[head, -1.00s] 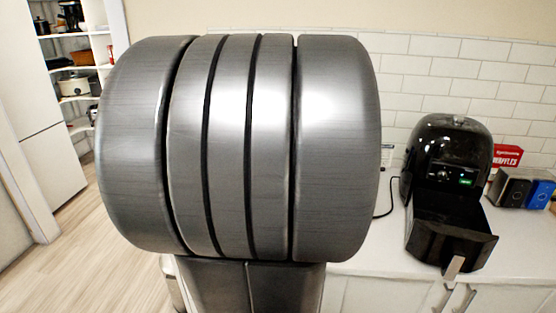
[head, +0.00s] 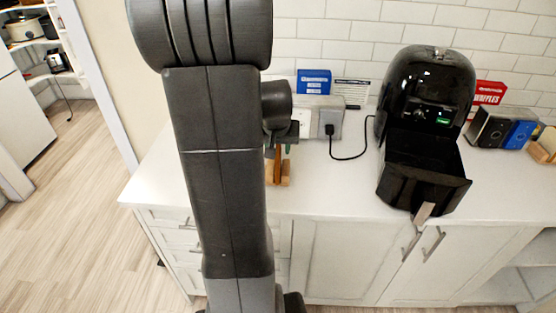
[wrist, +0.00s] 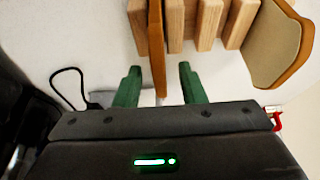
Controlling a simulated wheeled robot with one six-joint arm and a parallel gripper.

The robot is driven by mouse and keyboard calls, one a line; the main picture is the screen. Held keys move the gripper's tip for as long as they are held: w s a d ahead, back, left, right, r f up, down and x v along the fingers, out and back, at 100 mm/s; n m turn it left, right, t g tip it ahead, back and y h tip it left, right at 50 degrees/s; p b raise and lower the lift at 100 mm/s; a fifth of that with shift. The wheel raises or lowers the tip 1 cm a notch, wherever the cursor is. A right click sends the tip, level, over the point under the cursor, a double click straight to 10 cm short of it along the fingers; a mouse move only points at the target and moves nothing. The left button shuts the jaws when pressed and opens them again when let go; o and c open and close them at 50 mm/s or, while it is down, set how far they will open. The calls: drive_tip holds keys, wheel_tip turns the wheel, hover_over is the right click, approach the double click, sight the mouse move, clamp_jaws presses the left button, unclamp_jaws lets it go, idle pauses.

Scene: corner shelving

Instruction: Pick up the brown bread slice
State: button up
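A thin brown bread slice (wrist: 157,50) stands edge-on between the slats of a wooden rack (wrist: 210,25) in the wrist view. My gripper (wrist: 160,72) is open, with one green finger on each side of the slice's near end and a visible gap on both sides. A tan slice with a brown crust (wrist: 272,48) is at the right end of the rack. In the head view, the brown slice (head: 277,166) and rack (head: 286,175) are small and partly hidden by my arm; my gripper's fingers are hard to make out there.
A black air fryer (head: 428,85) with its drawer (head: 423,185) pulled out stands to the right on the white counter (head: 335,190). A wall socket with a plugged-in cord (head: 350,157) and a blue box (head: 313,83) are behind the rack.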

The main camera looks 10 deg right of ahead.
drive_tip(key=shift+p+x, duration=0.6)
drive_tip(key=shift+x, duration=2.15)
drive_tip(key=shift+s, duration=0.1)
drive_tip(key=shift+c, duration=0.3)
clamp_jaws()
